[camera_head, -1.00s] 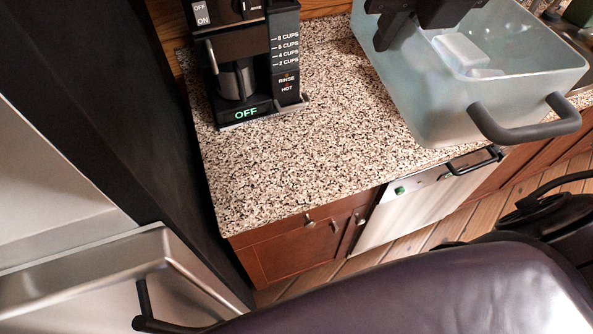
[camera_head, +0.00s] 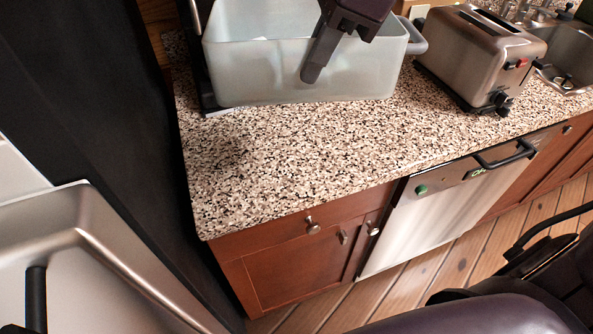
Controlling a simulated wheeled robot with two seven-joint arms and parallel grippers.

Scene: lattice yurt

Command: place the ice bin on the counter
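The ice bin (camera_head: 255,75) is a translucent pale box with a grey handle (camera_head: 416,40) on its right end. It appears upright at the back left of the speckled counter (camera_head: 290,150). Whether its bottom touches the counter is unclear. My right gripper (camera_head: 318,60) comes in from the top, with one dark finger against the outside of the bin's near long wall. The other finger is hidden behind that wall, and the grip looks closed on it. My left gripper is not in view.
The bin hides most of the black coffee maker, whose base edge (camera_head: 217,112) shows at the bin's left corner. A steel toaster (camera_head: 480,55) stands close to the right, before the sink (camera_head: 570,65). The counter's front half is bare. A dark tall panel (camera_head: 90,110) borders the left.

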